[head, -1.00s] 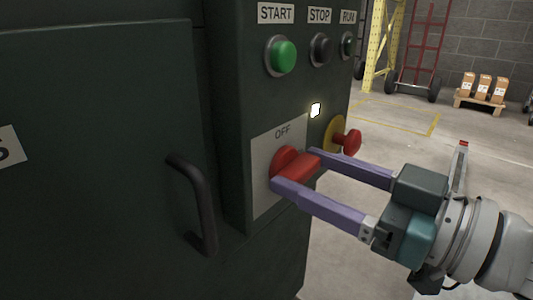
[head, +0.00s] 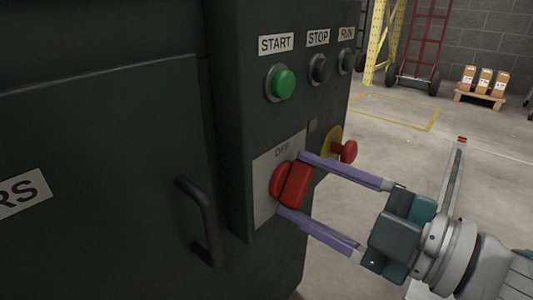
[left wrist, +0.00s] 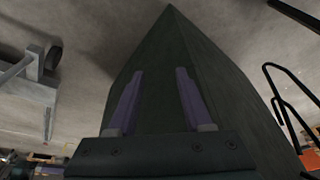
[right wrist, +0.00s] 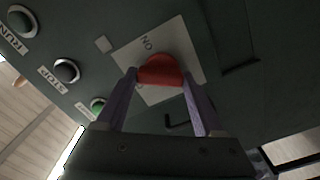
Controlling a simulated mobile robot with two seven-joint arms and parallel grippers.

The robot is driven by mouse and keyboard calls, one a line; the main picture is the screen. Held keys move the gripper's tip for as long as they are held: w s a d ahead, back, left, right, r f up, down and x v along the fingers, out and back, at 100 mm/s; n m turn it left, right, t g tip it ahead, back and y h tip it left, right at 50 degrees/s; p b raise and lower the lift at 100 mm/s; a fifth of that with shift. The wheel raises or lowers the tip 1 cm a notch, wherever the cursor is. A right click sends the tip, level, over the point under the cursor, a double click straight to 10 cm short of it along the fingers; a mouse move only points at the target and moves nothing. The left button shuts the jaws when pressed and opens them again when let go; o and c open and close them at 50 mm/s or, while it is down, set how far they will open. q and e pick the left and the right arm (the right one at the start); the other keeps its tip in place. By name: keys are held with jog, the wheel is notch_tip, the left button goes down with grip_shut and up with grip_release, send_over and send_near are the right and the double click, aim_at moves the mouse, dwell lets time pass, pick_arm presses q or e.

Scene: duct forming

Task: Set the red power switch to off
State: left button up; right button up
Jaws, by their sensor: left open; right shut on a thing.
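The red power switch (head: 294,186) is a rotary knob on a pale plate (head: 264,205) on the dark green control panel. Its handle stands close to upright in the head view, with its upper end toward the OFF label (head: 283,151). My right gripper (head: 292,182) is shut on the handle, one purple finger above and one below. In the right wrist view the red knob (right wrist: 160,70) sits between the fingertips, and an ON label (right wrist: 147,43) shows beside it. My left gripper (left wrist: 160,72) is open and empty, over a dark green surface.
A green START button (head: 280,83), a STOP button (head: 320,69) and a RUN button (head: 346,61) sit above the switch. A red mushroom knob (head: 348,151) is close to my upper right finger. A door handle (head: 203,222) sticks out at the left.

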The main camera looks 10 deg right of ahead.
jog(key=n, duration=0.2)
jog(key=shift+n, duration=2.2)
jog(key=o, duration=1.4)
jog(key=shift+s, duration=0.1)
jog(key=shift+s+d, duration=0.2)
jog(key=shift+s, duration=0.05)
jog(key=p+v, duration=0.2)
jog(key=v, duration=0.7)
jog(key=shift+p, duration=0.4)
